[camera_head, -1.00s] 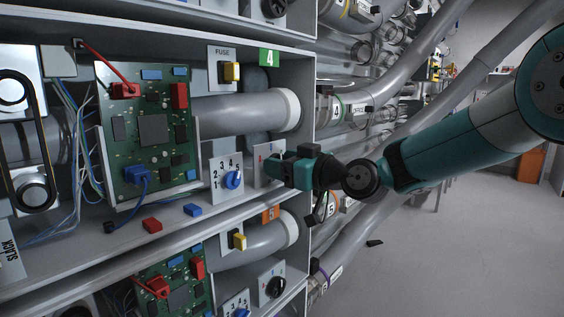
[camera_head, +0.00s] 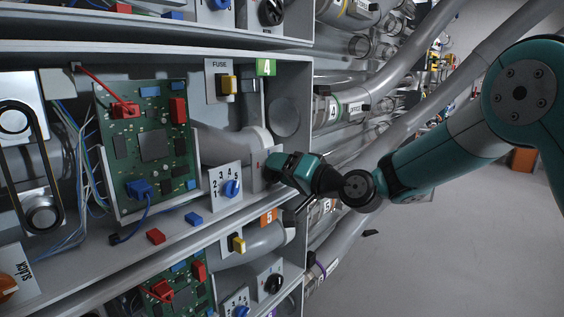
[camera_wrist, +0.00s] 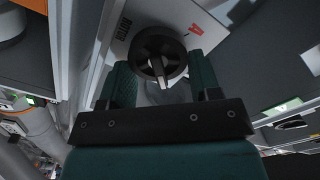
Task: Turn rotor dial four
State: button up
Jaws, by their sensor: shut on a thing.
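Rotor dial four is a round black knob with a pale grey pointer (camera_wrist: 158,62) on a white plate in the wrist view. My gripper (camera_wrist: 161,72) has its teal fingers on both sides of this dial and is shut on it. In the head view my gripper (camera_head: 270,167) is at the plate right of the numbered blue dial (camera_head: 231,188), in the bay with the green 4 label (camera_head: 265,68). There it hides the rotor dial. The bay's grey tube (camera_head: 222,147) is angled down to the right, its end apart from the round opening (camera_head: 285,116).
Bay five (camera_head: 268,217) is just below. Large pipes run at the right; floor there is open.

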jog(key=shift+w+d+m+p, duration=0.15)
jog(key=shift+m+p, duration=0.5)
jog(key=shift+m, duration=0.55)
jog(key=o, duration=0.6)
jog(key=shift+f, duration=0.1)
jog(key=shift+c, duration=0.2)
jog(key=b+v, duration=0.2)
jog(key=v, duration=1.5)
jog(key=shift+d, duration=0.15)
